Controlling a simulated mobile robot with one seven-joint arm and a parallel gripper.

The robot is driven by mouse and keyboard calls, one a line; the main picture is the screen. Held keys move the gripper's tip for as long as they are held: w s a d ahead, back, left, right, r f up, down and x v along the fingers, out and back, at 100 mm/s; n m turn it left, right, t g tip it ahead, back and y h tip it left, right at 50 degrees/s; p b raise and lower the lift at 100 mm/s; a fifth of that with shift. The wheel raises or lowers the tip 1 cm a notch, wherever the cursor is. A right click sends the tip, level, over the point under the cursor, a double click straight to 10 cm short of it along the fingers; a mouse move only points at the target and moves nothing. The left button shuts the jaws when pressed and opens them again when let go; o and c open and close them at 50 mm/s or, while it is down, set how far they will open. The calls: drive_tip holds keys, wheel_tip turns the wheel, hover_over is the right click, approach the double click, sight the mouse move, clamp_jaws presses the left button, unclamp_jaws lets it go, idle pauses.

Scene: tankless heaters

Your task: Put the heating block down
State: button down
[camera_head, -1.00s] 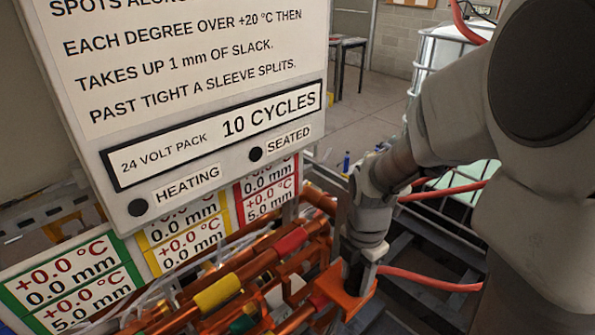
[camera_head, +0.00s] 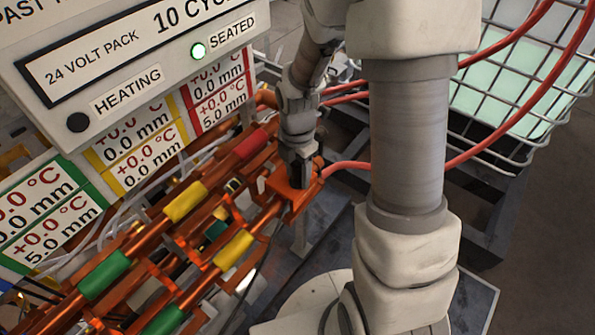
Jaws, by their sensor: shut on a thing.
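An orange heating block (camera_head: 291,193) sits at the right end of the copper pipes, on the lower pipe. A red hose runs from its right side. My gripper (camera_head: 299,176) points down and is shut on the top of the block; its fingertips are partly hidden. The copper pipes carry coloured sleeves: a red sleeve (camera_head: 250,144), yellow sleeves (camera_head: 185,201) and green sleeves (camera_head: 104,274).
A sign panel (camera_head: 110,60) reading 10 CYCLES stands behind the pipes at upper left. Readout cards (camera_head: 129,140) below it show +0.0 °C. A wire cage (camera_head: 520,90) and red hoses (camera_head: 520,115) are at right.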

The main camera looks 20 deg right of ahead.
drive_tip(key=shift+f, duration=0.15)
drive_tip(key=shift+c, duration=1.5)
unclamp_jaws()
